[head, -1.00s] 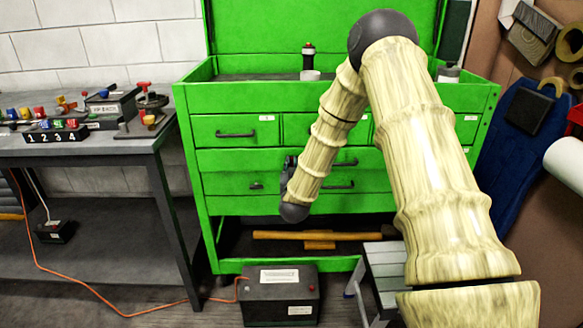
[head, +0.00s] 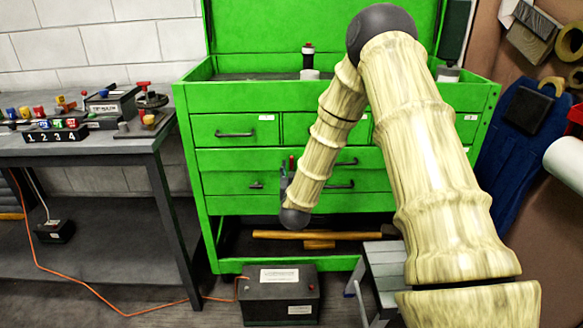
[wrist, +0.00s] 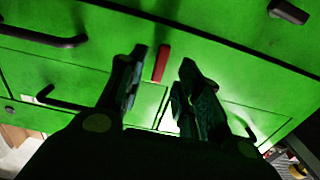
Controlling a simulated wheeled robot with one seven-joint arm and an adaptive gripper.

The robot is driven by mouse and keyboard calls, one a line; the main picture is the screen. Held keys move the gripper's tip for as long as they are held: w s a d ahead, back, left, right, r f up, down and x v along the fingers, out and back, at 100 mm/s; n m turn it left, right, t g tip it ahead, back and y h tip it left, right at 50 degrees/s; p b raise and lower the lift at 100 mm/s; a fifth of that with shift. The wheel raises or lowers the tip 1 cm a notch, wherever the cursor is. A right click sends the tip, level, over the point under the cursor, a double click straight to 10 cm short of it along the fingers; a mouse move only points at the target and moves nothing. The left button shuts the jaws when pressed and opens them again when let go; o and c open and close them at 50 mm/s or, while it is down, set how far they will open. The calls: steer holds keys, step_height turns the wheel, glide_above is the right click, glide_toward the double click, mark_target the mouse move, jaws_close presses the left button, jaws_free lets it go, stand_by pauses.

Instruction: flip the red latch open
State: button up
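The red latch (wrist: 161,63) is a short upright bar on the green drawer front. In the wrist view it shows between and beyond my fingertips. In the head view a small bit of red latch (head: 291,163) shows just left of my forearm. My gripper (wrist: 164,60) is open, with a dark finger on each side of the latch in the picture. I cannot tell whether either finger touches it. In the head view my gripper (head: 284,182) is mostly hidden behind my wrist and forearm.
The green tool cabinet (head: 236,159) has several drawers with protruding dark handles (head: 235,134). A black box (head: 280,295) stands on the floor in front, with a grey step stool (head: 385,270) at its right. A workbench (head: 85,150) stands at left.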

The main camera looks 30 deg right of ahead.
steer(key=v, duration=0.9)
steer(key=s+a+f+n+g+y, duration=0.1)
steer(key=s+a+f+y, duration=0.15)
steer(key=f, duration=0.35)
steer(key=s+a+f+n+g+y, duration=0.1)
steer(key=a+f+y, duration=0.1)
steer(key=a+f, duration=0.3)
steer(key=s+a+f+n+g+y, duration=0.2)
steer(key=s+a+f+g, duration=0.35)
steer(key=s+f, duration=0.7)
steer(key=s+a+f+n+g+y, duration=0.1)
steer(key=s+a+f+g+y, duration=0.4)
steer(key=s+f, duration=0.75)
steer(key=s+a+n+g+h, duration=0.1)
steer(key=s+a+g+h, duration=0.2)
steer(key=s, duration=1)
step_height(320, 180, up, 16)
steer(key=a+y+p, duration=0.1)
steer(key=p, duration=1.6)
steer(key=shift+s, duration=0.4)
